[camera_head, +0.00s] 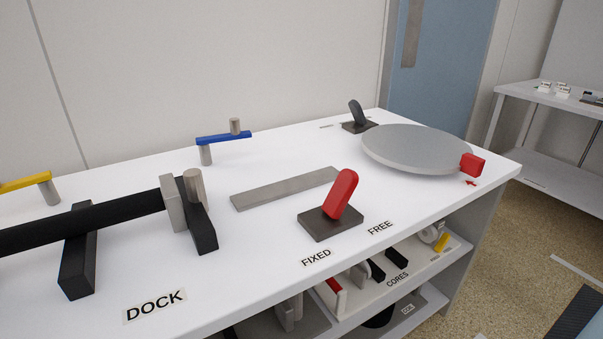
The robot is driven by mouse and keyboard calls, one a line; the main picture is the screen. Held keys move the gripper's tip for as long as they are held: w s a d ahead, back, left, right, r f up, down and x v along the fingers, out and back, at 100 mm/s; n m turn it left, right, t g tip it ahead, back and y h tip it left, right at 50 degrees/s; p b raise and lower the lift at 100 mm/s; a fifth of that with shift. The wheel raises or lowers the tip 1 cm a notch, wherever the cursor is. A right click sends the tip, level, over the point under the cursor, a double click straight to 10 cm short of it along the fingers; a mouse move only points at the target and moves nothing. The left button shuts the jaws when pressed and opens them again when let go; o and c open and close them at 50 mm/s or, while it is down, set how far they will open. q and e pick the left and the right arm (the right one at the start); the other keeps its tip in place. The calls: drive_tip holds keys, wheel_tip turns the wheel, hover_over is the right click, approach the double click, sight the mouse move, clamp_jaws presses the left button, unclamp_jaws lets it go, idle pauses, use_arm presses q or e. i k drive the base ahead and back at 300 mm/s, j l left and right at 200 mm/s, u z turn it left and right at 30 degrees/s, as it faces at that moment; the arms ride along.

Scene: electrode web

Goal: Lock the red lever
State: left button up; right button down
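The red lever (341,194) stands on a dark square base plate (331,224) near the front edge of the white table. It is tilted, its top leaning to the right, towards the FREE label (380,228) and away from the FIXED label (316,257). Both labels lie on the table in front of the base. Neither of my grippers shows in the head view.
A grey disc (415,147) with a red block (472,164) on its rim is at the right. A black roller (100,219) lies on supports at the left. A blue crank (223,138) and dark lever (357,113) are behind. Shelves hold parts below.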

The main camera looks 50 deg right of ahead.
sight(347, 181)
drive_tip(key=z, duration=0.4)
drive_tip(key=l+z, duration=0.15)
drive_tip(key=z, duration=0.25)
drive_tip(key=l+z, duration=0.1)
drive_tip(key=z, duration=0.65)
drive_tip(key=i+u, duration=0.15)
drive_tip(key=u, duration=0.15)
